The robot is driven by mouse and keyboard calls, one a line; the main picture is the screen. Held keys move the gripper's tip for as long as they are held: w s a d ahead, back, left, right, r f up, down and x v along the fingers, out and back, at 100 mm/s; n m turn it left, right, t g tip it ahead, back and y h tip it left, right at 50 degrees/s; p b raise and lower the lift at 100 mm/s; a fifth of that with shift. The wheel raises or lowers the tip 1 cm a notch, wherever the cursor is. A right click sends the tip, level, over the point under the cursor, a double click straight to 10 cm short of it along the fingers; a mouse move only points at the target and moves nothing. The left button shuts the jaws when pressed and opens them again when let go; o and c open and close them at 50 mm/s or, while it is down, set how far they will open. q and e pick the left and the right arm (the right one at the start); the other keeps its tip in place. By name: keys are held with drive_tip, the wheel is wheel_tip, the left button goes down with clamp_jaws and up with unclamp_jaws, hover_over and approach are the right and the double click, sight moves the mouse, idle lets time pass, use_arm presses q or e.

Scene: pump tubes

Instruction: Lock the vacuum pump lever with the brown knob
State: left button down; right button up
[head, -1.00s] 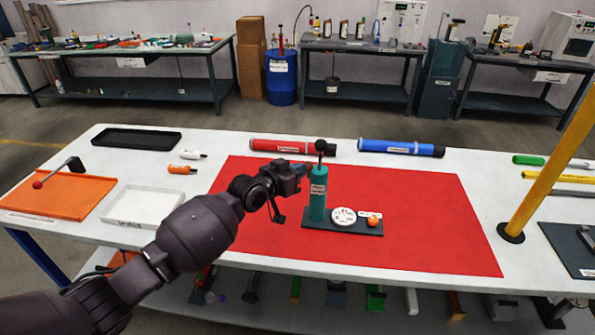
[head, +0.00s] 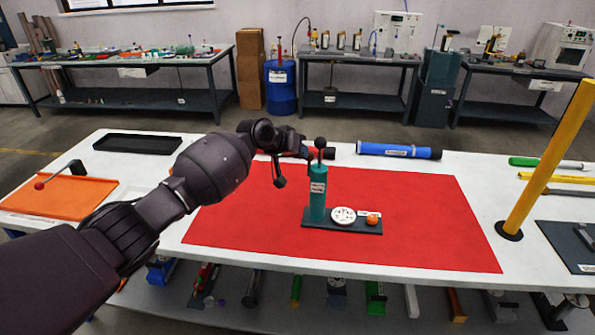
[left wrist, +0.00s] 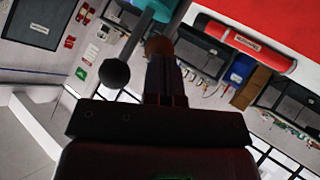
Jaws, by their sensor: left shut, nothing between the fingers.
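The vacuum pump (head: 317,200) stands upright on a dark base on the red mat, with a teal cylinder and a white gauge (head: 343,215). A black ball knob (head: 321,143) tops it; a black ball also shows in the left wrist view (left wrist: 115,73). The brown knob (left wrist: 158,45) shows there just beyond my fingertips, partly covered by them; I cannot tell whether they touch. My left gripper (head: 303,150) is shut and empty, at the left of the pump's top. The brown knob is not clear in the head view. My right gripper is not in view.
An orange ball (head: 372,219) sits on the pump's base. A yellow post (head: 545,165) stands at right. The red mat (head: 430,225) right of the pump is clear.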

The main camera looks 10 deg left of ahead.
use_arm(q)
drive_tip(key=shift+w+r+g, duration=0.5)
drive_tip(key=shift+w+r, duration=0.3)
drive_tip(key=shift+w, duration=0.05)
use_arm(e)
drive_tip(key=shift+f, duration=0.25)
use_arm(q)
drive_tip(key=shift+r, duration=0.1)
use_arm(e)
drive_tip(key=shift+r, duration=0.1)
